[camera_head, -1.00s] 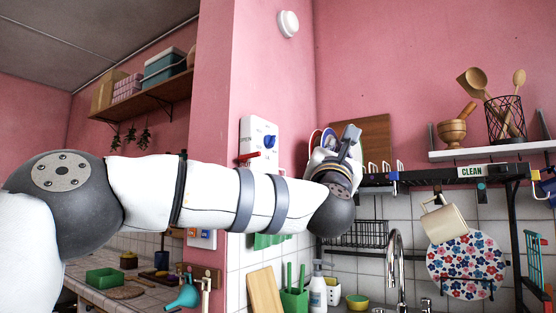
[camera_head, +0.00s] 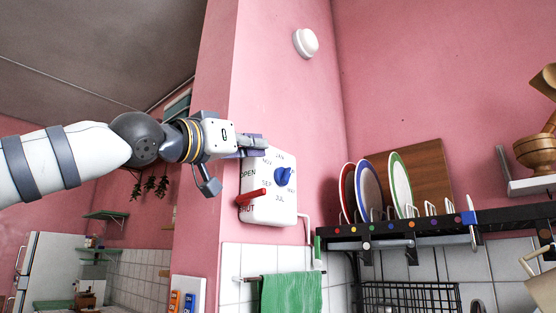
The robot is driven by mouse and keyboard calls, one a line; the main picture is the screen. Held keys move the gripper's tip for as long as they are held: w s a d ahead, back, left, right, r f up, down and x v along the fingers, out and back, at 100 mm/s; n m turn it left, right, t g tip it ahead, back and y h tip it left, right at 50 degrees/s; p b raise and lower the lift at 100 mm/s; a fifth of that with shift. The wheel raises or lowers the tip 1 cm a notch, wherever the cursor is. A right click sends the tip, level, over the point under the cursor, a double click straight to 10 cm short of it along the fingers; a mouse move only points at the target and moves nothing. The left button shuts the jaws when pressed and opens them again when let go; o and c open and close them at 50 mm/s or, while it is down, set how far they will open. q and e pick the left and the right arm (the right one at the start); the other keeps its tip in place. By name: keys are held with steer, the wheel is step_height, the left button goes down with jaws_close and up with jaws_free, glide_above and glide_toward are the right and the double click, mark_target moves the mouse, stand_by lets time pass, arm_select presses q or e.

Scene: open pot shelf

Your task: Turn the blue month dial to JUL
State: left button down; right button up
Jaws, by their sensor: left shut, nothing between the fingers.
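The blue month dial (camera_head: 284,175) sits on the right half of a white wall panel (camera_head: 270,212). Month labels ring the dial, with JAN above, MAY at right, JUL below, SEP at left and NOV at upper left. I cannot read exactly which month its pointer faces. My left gripper (camera_head: 258,146) is shut and empty at the panel's upper left corner, up and left of the dial. Its fingers overlap the panel's top edge in the picture; I cannot tell whether they touch it. The dial is unobstructed. My right gripper is out of view.
A red lever (camera_head: 251,197) sticks out on the panel's left side, between OPEN and SHUT labels, near SHUT. A green towel (camera_head: 291,293) hangs below. A dark rack (camera_head: 430,226) with upright plates stands at right.

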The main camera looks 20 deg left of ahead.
mark_target(285, 176)
arm_select(q)
steer(key=x, duration=0.4)
steer(key=shift+w+d+f, duration=0.2)
steer(key=shift+w+f, duration=0.1)
steer(key=shift+f, duration=0.05)
steer(key=shift+w+d+f, duration=0.15)
steer(key=shift+w+f, duration=0.15)
steer(key=shift+w, duration=0.3)
steer(key=shift+w+d+f, duration=0.2)
steer(key=shift+w+f, duration=0.1)
steer(key=shift+w, duration=0.3)
